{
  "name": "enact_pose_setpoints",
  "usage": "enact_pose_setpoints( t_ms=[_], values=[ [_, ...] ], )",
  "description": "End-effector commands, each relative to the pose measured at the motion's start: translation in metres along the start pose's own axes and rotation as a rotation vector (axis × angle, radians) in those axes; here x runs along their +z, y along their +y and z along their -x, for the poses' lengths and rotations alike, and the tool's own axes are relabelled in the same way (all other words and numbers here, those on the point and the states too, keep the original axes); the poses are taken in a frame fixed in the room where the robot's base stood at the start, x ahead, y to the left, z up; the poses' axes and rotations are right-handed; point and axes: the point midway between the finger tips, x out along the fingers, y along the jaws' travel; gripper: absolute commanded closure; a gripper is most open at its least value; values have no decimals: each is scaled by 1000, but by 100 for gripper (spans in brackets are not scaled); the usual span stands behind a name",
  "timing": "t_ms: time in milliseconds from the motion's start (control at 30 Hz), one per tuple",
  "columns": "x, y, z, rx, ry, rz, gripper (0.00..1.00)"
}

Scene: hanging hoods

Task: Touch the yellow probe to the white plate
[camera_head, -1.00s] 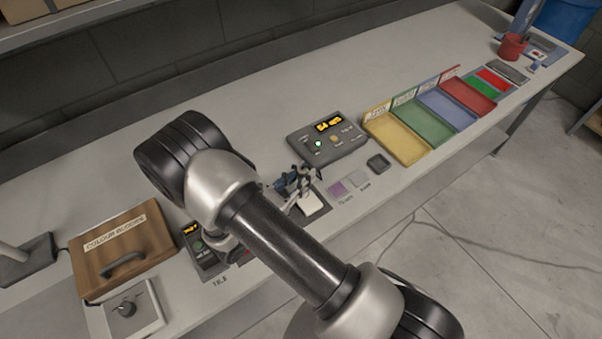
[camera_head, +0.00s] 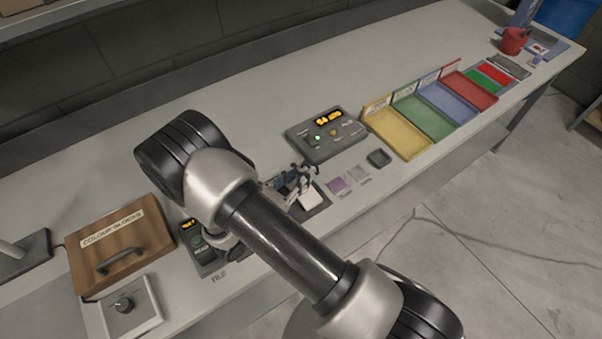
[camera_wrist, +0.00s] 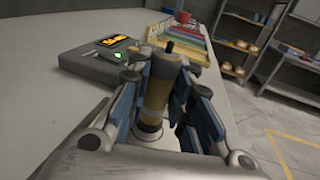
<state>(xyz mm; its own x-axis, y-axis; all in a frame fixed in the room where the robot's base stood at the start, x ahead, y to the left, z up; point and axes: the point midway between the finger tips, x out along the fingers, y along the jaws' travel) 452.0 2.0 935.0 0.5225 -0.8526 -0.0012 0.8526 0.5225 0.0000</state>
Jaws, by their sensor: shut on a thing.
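My gripper (camera_wrist: 160,88) is shut on the yellow probe (camera_wrist: 156,96), a cylinder with a dull yellow band that stands roughly upright between the blue-padded fingers in the wrist view. A small dark tip shows at its top end. In the head view my gripper (camera_head: 296,182) is low over the bench, partly hidden behind my arm. The white plate (camera_head: 311,200) lies on a dark base just at the near right of the fingers. I cannot tell whether the probe touches it.
A grey meter (camera_head: 327,137) with a lit orange display stands behind the gripper. Small purple (camera_head: 338,184) and grey (camera_head: 359,173) swatches lie to the right, before the coloured trays (camera_head: 398,137). A wooden box (camera_head: 120,246) is at the left. The back bench is clear.

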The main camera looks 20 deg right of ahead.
Motion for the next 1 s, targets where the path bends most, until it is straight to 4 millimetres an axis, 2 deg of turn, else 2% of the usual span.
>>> enact_pose_setpoints(
  t_ms=[1000],
  values=[
    [-10, 0, 0, 0, 0, 0, 100]
  ],
)
